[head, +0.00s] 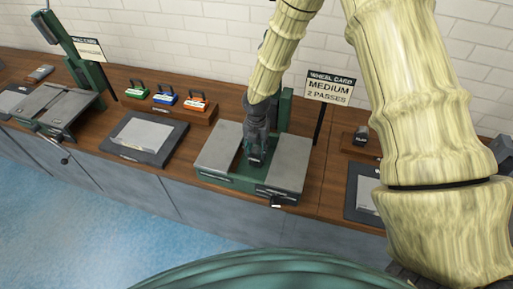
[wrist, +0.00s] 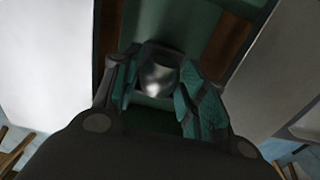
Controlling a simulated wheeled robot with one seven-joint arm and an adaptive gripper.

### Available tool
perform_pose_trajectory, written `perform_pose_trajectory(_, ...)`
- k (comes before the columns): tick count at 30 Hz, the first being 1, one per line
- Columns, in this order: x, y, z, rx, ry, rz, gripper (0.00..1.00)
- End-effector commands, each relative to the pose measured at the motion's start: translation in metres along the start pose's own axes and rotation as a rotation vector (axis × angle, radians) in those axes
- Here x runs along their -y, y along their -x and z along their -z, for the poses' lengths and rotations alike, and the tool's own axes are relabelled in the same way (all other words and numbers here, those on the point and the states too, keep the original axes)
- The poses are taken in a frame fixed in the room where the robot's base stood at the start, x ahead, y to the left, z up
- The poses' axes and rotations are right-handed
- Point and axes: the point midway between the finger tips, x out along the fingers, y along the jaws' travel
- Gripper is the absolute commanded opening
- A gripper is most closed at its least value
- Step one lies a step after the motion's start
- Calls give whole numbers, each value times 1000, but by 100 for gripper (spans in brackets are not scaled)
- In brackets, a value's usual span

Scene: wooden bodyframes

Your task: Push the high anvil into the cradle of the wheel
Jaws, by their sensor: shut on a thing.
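The wheel machine (head: 231,183) stands on the bench with a green frame and a grey plate on each side. My gripper (head: 256,160) points down into the gap between the plates. In the wrist view my gripper (wrist: 160,88) is shut on a shiny, rounded metal piece (wrist: 158,76), which looks like an anvil; no label on it shows. Green machine parts lie right around and beyond it. The cradle is mostly hidden by my gripper, and I cannot tell whether the piece sits in it.
A wheel card (head: 330,88) reading "MEDIUM 2 PASSES" stands behind right. A wooden rack (head: 181,105) holds green, blue and orange handled blocks to the left. A tray with a grey sheet (head: 142,135) lies in front of it. Another green machine (head: 58,103) stands far left.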

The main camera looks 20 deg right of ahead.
Motion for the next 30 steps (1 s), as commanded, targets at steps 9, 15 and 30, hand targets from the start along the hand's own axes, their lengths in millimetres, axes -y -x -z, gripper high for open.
perform_pose_trajectory(9, 0, -5, 0, 1, 0, -1, 14)
perform_pose_trajectory(15, 0, -6, 0, 1, 0, -1, 53)
perform_pose_trajectory(30, 0, -3, 0, 0, 0, 0, 67)
